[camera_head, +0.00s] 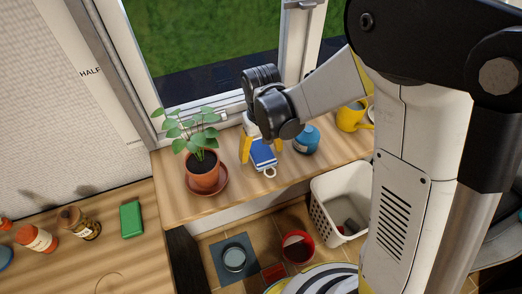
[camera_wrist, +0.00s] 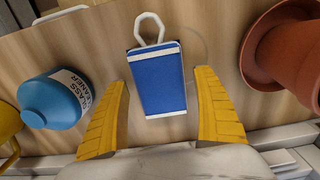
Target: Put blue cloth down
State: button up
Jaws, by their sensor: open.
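The blue cloth (camera_head: 262,153) lies on the wooden window ledge, between a potted plant and a blue bottle. It looks like a folded blue block with white edges and a white loop at one end. In the wrist view the cloth (camera_wrist: 157,82) sits between the two yellow fingers, with bare wood showing on both sides. My gripper (camera_head: 260,150) is over the cloth, and its fingers are spread apart. In the wrist view my gripper (camera_wrist: 162,105) is open, and neither finger touches the cloth.
The potted plant (camera_head: 203,170) stands left of the cloth on a saucer. The blue glass cleaner bottle (camera_head: 306,140) and a yellow mug (camera_head: 350,117) stand to the right. The window (camera_head: 215,50) is behind. A white basket (camera_head: 340,203) and red bucket (camera_head: 297,246) are on the floor below.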

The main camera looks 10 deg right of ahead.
aim_at(264, 149)
notch_tip(264, 149, up, 11)
jog(key=p, duration=0.4)
jog(key=s+d+r+m+t, duration=0.3)
jog(key=s+d+r+t, duration=0.4)
jog(key=s+d+r, duration=0.4)
jog(key=d, duration=0.2)
jog(key=shift+s+d+r, duration=0.15)
jog(key=shift+s+d, duration=0.15)
jog(key=shift+d, duration=0.05)
jog(key=shift+f+b, duration=2.4)
jog(key=shift+f, duration=0.1)
